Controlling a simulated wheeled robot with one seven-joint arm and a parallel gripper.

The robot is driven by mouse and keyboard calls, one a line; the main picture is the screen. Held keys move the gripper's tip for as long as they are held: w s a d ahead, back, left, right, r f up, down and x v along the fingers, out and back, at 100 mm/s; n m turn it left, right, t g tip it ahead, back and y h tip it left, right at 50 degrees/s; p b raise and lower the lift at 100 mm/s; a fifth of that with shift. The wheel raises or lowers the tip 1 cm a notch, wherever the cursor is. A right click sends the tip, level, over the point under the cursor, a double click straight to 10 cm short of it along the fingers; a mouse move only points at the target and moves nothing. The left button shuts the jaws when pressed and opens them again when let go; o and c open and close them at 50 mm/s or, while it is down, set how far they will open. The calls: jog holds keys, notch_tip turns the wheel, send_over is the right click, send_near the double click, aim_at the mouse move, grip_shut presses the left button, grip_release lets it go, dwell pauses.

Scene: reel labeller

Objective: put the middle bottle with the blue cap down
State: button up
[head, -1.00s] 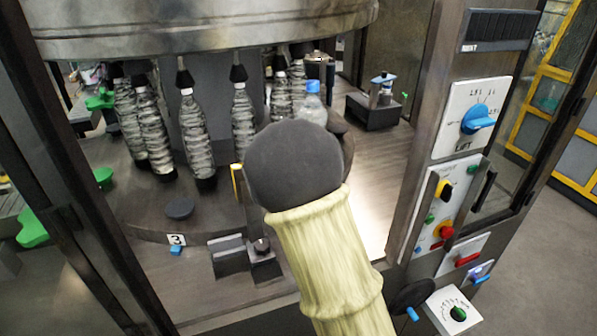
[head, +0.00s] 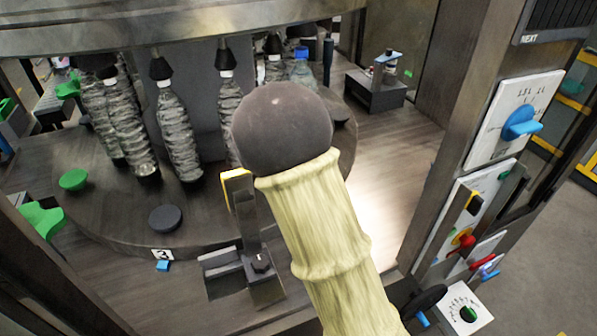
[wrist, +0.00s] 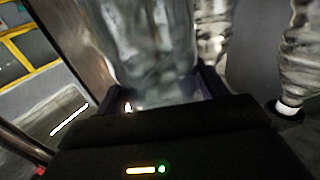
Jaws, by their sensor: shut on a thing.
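The bottle with the blue cap (head: 301,52) is clear and mostly hidden behind my arm in the head view; its upper part shows among the other bottles at the back of the round dark table. In the wrist view a large clear bottle body (wrist: 150,45) fills the space between the jaws of my gripper (wrist: 155,95), which is shut on it. Its cap and base are out of that view. In the head view my gripper is hidden behind my arm's dark round joint. I cannot tell whether the bottle's base touches the table.
Several wrinkled clear bottles (head: 176,135) stand under black cones on the round table (head: 110,205). A yellow-tipped post (head: 238,190) stands close to my arm. A control panel (head: 495,150) is at the right.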

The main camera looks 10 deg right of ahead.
jog(key=shift+s+r, duration=0.1)
jog(key=shift+r, duration=0.15)
jog(key=shift+f+p, duration=0.8)
jog(key=shift+f, duration=2.15)
jog(key=shift+f+p, duration=0.65)
jog(key=shift+f, duration=1.45)
jog(key=shift+f, duration=0.15)
jog(key=o, duration=1.8)
